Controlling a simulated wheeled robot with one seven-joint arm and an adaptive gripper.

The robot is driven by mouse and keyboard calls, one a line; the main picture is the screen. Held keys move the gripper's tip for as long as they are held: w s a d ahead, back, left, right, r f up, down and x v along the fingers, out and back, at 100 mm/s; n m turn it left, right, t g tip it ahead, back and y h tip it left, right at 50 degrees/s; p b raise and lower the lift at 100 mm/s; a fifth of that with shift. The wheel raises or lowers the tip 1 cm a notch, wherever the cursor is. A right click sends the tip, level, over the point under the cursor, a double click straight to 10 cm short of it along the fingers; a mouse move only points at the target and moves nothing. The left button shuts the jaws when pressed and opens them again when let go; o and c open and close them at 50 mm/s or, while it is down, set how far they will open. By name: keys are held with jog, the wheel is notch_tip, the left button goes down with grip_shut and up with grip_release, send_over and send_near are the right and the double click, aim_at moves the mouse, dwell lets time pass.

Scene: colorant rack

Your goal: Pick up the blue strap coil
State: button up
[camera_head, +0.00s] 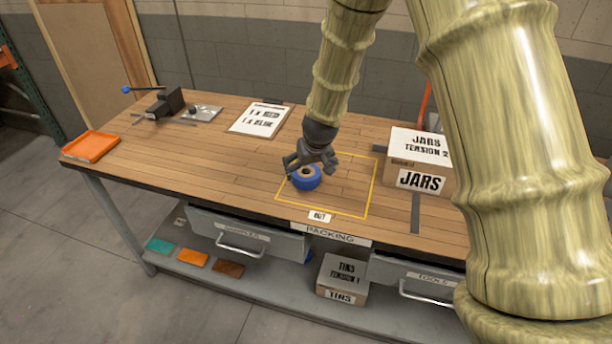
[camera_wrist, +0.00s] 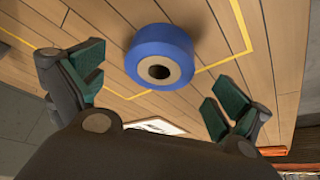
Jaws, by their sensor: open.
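The blue strap coil (camera_head: 306,180) sits on the wooden table, at the left side of the yellow outlined square. It has a tan core with a dark hole. In the wrist view the coil (camera_wrist: 160,60) lies beyond the fingertips and between their lines. My gripper (camera_head: 311,160) is over the coil, its fingers spread. In the wrist view my gripper (camera_wrist: 158,90) has its green-padded fingers wide apart with nothing between them. I cannot tell from these views whether a finger touches the coil.
A JARS box (camera_head: 420,160) stands to the right on the table. A clipboard sheet (camera_head: 260,120), a dark vise-like tool (camera_head: 165,103) and an orange tray (camera_head: 90,146) lie to the left. The table (camera_head: 200,160) between tray and coil is clear. Drawers (camera_head: 245,235) hang below.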

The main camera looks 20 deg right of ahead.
aim_at(306, 172)
jog(key=shift+w+p+x, duration=0.25)
jog(key=shift+p+x, duration=0.45)
jog(key=shift+x, duration=1.6)
jog(key=shift+r, duration=0.15)
jog(key=shift+c, duration=0.2)
jog(key=c, duration=1)
